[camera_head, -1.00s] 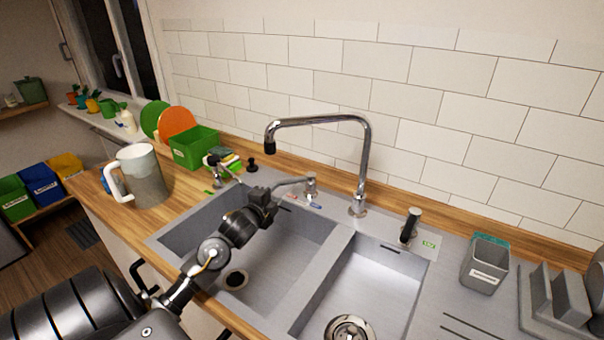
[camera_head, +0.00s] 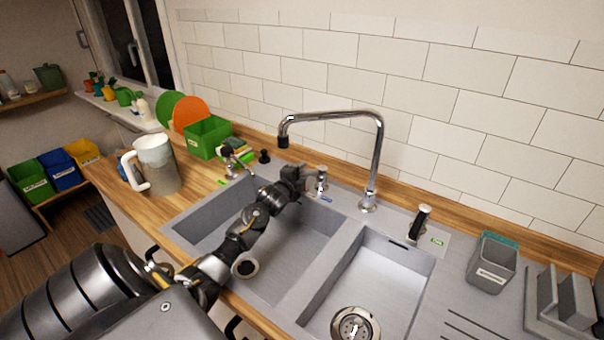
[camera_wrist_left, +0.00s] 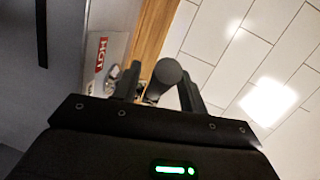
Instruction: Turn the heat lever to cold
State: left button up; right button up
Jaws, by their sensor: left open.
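The heat lever is a small chrome mixer with its post (camera_head: 322,180) on the sink's back rim, left of the tall faucet. A blue mark (camera_head: 326,198) lies on the rim in front of it. My left gripper (camera_head: 305,178) is at the lever's left side and hides most of its handle. In the left wrist view, the rounded dark end of the lever (camera_wrist_left: 168,71) sits between the open fingers of my left gripper (camera_wrist_left: 160,88). Contact cannot be told. A red HOT label (camera_wrist_left: 101,55) shows left of the fingers. My right gripper is out of view.
The tall chrome faucet (camera_head: 377,155) rises right of the lever. A smaller tap (camera_head: 234,162) and a green box (camera_head: 208,137) are to the left. The sink basins below are empty.

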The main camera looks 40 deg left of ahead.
pick_arm(q)
jog(key=shift+w, duration=0.15)
jog(key=shift+c, duration=0.4)
grip_shut()
